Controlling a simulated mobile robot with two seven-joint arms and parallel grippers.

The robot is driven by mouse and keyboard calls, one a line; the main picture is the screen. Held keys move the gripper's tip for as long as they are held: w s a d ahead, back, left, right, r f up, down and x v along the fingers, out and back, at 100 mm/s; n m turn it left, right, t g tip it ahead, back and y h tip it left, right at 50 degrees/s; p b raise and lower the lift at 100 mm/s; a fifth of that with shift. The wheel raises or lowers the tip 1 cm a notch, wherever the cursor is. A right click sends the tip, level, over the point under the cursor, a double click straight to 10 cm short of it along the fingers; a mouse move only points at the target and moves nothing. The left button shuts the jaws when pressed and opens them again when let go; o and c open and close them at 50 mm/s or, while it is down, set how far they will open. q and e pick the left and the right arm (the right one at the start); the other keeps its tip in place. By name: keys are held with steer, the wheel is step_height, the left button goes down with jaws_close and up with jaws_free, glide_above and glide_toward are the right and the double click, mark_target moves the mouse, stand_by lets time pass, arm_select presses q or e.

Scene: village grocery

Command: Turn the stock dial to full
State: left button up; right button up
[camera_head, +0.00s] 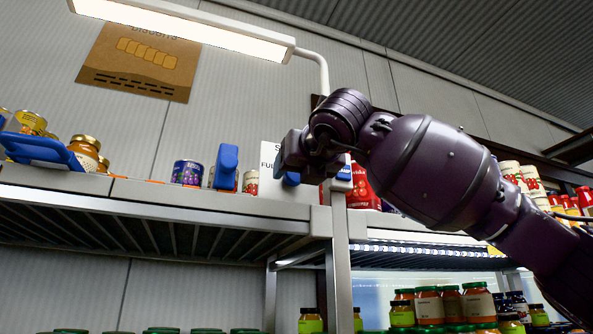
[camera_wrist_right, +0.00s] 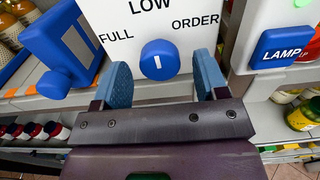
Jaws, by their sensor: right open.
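The stock dial (camera_wrist_right: 159,60) is a round blue knob on a white panel (camera_wrist_right: 115,20) in the right wrist view. Its short white mark is about upright, towards the word LOW. FULL is printed to its upper left and ORDER to its upper right. My right gripper (camera_wrist_right: 162,80) is open, with one blue finger low on each side of the dial; I cannot tell whether either touches it. In the head view my right gripper (camera_head: 302,165) is in front of the white panel (camera_head: 268,155) and hides the dial. My left gripper is not in view.
A blue block-shaped device (camera_wrist_right: 62,55) stands left of the dial, and a blue LAMP switch (camera_wrist_right: 283,48) is to its right. The grey shelf edge (camera_head: 160,193) runs below. Jars and cans (camera_head: 188,173) stand along the shelf. A lit lamp (camera_head: 190,27) hangs above.

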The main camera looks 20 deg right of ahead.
steer(key=shift+w, duration=0.75)
steer(key=shift+c, duration=0.5)
steer(key=c, duration=0.8)
